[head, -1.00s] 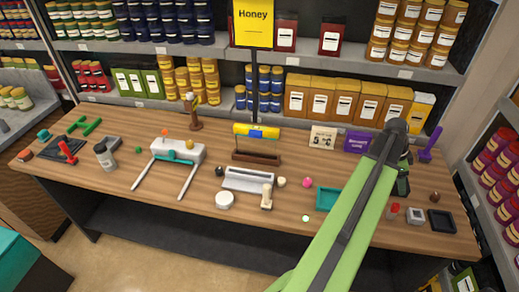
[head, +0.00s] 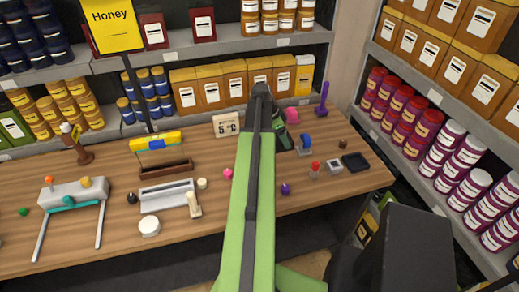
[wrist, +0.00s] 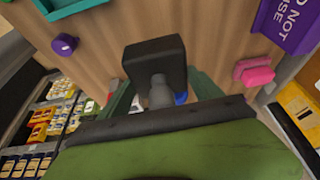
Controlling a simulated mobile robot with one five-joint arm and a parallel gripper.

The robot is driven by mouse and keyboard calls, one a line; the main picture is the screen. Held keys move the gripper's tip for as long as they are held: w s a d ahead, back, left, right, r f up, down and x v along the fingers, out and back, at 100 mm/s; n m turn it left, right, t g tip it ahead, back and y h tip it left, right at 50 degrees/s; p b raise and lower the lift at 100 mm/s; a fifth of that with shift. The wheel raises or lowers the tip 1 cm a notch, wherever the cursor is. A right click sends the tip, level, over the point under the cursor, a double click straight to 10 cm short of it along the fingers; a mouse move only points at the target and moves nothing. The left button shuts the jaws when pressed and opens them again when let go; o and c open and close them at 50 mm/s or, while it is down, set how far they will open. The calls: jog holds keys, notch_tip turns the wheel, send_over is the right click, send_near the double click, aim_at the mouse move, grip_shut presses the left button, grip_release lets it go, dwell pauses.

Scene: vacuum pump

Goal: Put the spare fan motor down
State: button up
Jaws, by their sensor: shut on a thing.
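My gripper (wrist: 163,92) points down over the wooden table in the wrist view, its green fingers on either side of a dark block with a grey cylindrical part (wrist: 155,55). I take this to be the spare fan motor; its lower part is hidden by my gripper body. I cannot tell whether it touches the table. In the head view my gripper (head: 283,135) is over the right part of the table, and the motor cannot be made out there.
A teal tray (wrist: 75,6) and purple sign (wrist: 290,22) show in the wrist view. Shelves stand behind and right.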

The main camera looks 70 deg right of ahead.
jog(key=w+f+b, duration=0.1)
jog(key=w, duration=0.1)
jog(key=w+f, duration=0.1)
jog(key=w, duration=0.1)
jog(key=w+d+f+b, duration=0.1)
jog(key=w, duration=0.1)
jog(key=shift+w+f+b, duration=0.1)
jog(key=shift+f+b, duration=0.2)
jog(key=shift+f, duration=0.1)
notch_tip(320, 180, down, 4)
jog(key=b, duration=0.4)
jog(key=shift+f, duration=0.15)
jog(key=shift+r, duration=0.2)
jog(key=shift+f, duration=0.15)
jog(key=o, duration=2.1)
